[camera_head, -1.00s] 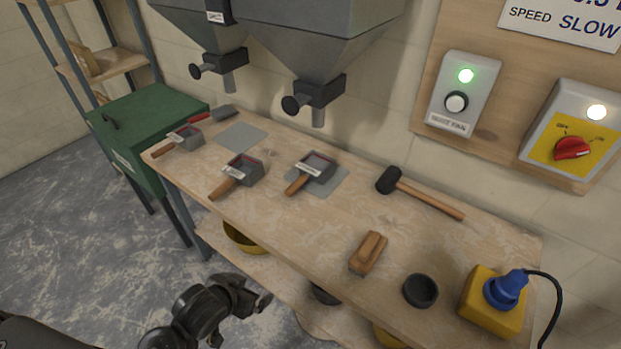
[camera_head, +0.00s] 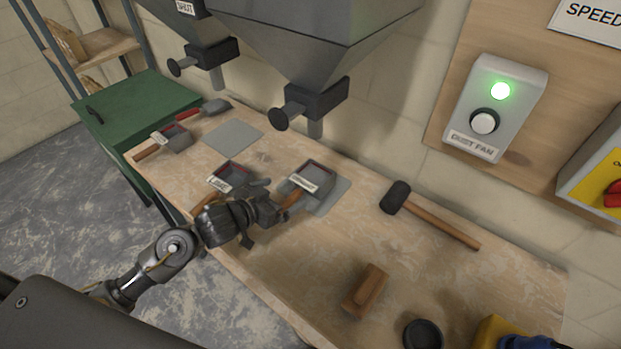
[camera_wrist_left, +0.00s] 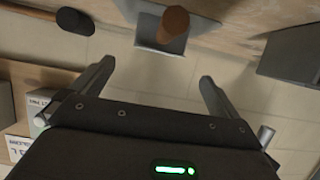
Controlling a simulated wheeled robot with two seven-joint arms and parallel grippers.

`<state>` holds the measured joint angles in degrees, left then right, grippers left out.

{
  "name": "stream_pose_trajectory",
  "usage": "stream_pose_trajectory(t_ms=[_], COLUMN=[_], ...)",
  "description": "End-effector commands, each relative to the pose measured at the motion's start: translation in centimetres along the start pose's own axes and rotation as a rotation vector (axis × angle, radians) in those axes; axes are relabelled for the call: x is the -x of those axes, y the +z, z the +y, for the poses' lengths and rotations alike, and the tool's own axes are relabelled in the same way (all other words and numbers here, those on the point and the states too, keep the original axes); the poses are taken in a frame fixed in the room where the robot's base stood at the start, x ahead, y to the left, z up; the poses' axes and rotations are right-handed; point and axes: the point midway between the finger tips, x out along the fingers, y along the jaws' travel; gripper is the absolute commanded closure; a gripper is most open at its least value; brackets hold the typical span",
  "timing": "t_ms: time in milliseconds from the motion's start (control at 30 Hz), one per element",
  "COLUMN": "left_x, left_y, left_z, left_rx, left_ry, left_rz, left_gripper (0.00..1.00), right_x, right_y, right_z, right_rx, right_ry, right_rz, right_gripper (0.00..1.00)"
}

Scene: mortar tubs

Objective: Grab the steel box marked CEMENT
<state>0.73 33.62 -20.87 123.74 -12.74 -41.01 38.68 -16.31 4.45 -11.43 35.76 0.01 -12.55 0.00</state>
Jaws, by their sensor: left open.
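Three grey steel boxes with wooden handles and white labels lie on the bench: one at the left (camera_head: 176,138), one in the middle (camera_head: 231,174), one at the right (camera_head: 316,178) on a grey plate. The label lettering is too small to read surely; the right one's looks most like CEMENT. My left gripper (camera_head: 268,208) is open and empty, close to the right box's handle, partly covering the middle box. In the left wrist view, the handle end (camera_wrist_left: 173,24) shows ahead of the open fingers (camera_wrist_left: 157,73), not between them. My right gripper is not in view.
A black mallet (camera_head: 396,197) lies right of the boxes. A wooden block (camera_head: 366,291) and black cup (camera_head: 423,335) are near the front edge. Hopper outlets (camera_head: 310,105) hang above the bench's back. Bare bench lies between the right box and the block.

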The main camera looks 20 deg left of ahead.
Motion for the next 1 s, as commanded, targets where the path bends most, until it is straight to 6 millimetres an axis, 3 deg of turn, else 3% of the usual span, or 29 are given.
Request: stream_pose_trajectory(t_ms=[133, 300, 433, 667, 1000], left_x=[-1.1, -3.8, -5.2, -5.9, -10.3], left_y=[0.0, 0.1, 0.1, 0.1, 0.6], left_z=[-0.1, -0.1, -0.1, 0.0, -0.1], left_rx=[0.002, 0.003, 0.002, 0.000, 0.001], left_ry=[-0.002, -0.003, -0.004, -0.001, -0.001], left_rz=[0.000, -0.001, -0.001, -0.001, -0.001], left_gripper=[0.00, 0.00, 0.00, 0.00, 0.00], right_x=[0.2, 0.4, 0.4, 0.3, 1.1], right_y=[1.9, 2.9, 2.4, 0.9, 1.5], right_z=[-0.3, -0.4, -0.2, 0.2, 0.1], right_rx=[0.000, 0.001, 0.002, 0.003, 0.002], right_ry=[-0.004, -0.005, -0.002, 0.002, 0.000], right_rz=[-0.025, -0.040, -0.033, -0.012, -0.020], right_gripper=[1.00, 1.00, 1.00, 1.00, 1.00])
